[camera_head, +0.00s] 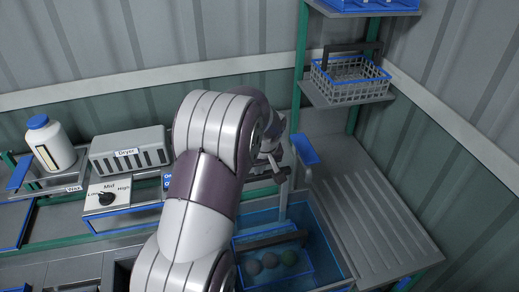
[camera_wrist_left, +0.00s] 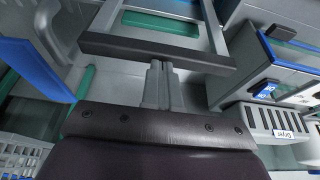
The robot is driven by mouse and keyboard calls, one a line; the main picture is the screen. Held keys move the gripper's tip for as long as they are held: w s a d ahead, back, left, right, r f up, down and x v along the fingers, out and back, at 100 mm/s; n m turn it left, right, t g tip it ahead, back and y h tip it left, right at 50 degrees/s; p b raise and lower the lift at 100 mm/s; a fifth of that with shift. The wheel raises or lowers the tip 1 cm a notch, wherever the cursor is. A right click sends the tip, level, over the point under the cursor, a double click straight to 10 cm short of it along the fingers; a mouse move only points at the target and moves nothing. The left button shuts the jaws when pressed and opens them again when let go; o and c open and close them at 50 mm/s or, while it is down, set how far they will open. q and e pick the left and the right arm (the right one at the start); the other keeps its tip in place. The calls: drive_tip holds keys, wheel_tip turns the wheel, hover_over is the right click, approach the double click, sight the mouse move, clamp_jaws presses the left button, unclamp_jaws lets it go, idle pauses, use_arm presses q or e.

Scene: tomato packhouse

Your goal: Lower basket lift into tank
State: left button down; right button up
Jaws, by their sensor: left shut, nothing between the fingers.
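The tank (camera_head: 335,262) is a blue-tinted, clear-walled box at the lower middle right of the head view. Inside it is a basket (camera_head: 245,282) with several round greenish and dark items and a dark bar above. I cannot tell how deep it sits. A grey upright with a blue top piece (camera_head: 305,149) stands behind the tank. My left gripper (camera_head: 279,172) is above the tank's back, partly hidden by my arm. In the left wrist view its fingers (camera_wrist_left: 161,68) are shut and empty, close to a dark crossbar (camera_wrist_left: 120,46) on a grey frame; contact is unclear. My right gripper is not in view.
A dryer (camera_head: 130,150), a dial panel (camera_head: 103,202) and a white bottle with a blue cap (camera_head: 49,146) stand left. An empty wire basket (camera_head: 349,93) is on the shelf (camera_head: 312,96) at upper right. A bare ribbed drainboard (camera_head: 375,215) lies right of the tank.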

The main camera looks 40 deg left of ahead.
use_arm(q)
drive_tip(key=shift+f+b, duration=3.3)
drive_tip(key=shift+f, duration=0.8)
wheel_tip(320, 180, up, 16)
drive_tip(key=p, duration=1.2)
drive_tip(key=shift+r, duration=0.25)
drive_tip(key=s+d+f+m+h+b, duration=0.1)
drive_tip(key=s+d+f+m, duration=0.1)
drive_tip(key=d, duration=0.4)
drive_tip(key=s+d+f+m+h+b, duration=0.1)
drive_tip(key=s+d+f+m, duration=0.2)
drive_tip(key=s+d+m, duration=0.2)
drive_tip(key=s+d+f+m+g+h+b, duration=0.1)
drive_tip(key=s+d+f+m, duration=0.2)
drive_tip(key=s+d, duration=0.4)
drive_tip(key=shift+s+d, duration=0.2)
drive_tip(key=shift+d, duration=0.1)
